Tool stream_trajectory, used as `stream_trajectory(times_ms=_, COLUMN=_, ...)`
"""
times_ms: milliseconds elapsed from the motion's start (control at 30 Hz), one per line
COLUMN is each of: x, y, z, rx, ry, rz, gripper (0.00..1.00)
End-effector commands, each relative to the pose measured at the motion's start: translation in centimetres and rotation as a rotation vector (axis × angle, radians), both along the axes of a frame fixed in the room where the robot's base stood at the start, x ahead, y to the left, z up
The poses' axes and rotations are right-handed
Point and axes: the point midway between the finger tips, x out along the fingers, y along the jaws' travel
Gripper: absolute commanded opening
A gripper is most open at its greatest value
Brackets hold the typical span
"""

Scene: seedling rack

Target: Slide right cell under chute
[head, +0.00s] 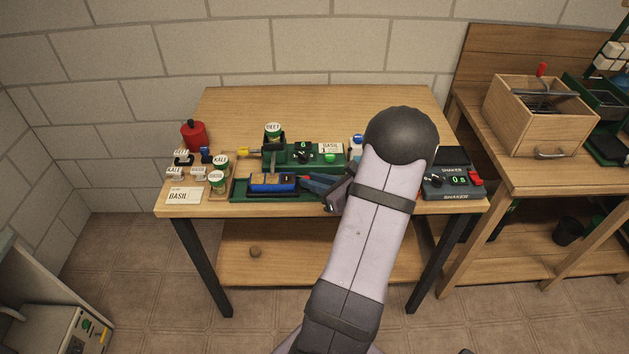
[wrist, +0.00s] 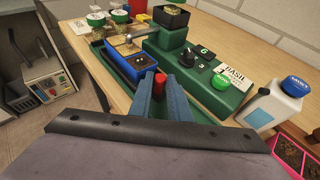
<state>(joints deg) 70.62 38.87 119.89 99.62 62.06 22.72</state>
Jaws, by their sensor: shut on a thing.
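A blue cell tray (head: 272,190) sits in a green track (head: 240,190) at the front of the green seeder (head: 290,168). In the wrist view, the tray (wrist: 112,70) has light brown filling towards its far end and a darker cell at the end nearest me.
A BEET jar (head: 273,132) stands on the seeder. Jars, including KALE (head: 221,162), and a BASIL card (head: 183,196) are at left. A white bottle (wrist: 270,105) stands right of the seeder in the wrist view. A shaker (head: 452,186) is at the table's right.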

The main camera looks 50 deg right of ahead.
Motion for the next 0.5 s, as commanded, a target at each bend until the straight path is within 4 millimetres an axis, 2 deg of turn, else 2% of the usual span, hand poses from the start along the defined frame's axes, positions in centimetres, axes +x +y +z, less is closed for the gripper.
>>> stream_trajectory(times_ms=233, x=2.7, y=2.6, z=-0.1, rx=0.0, ry=-0.002, rz=0.004, gripper=0.0)
stream_trajectory(times_ms=500, x=3.0, y=3.0, z=0.1, rx=0.0, ry=-0.004, rz=0.004, gripper=0.0)
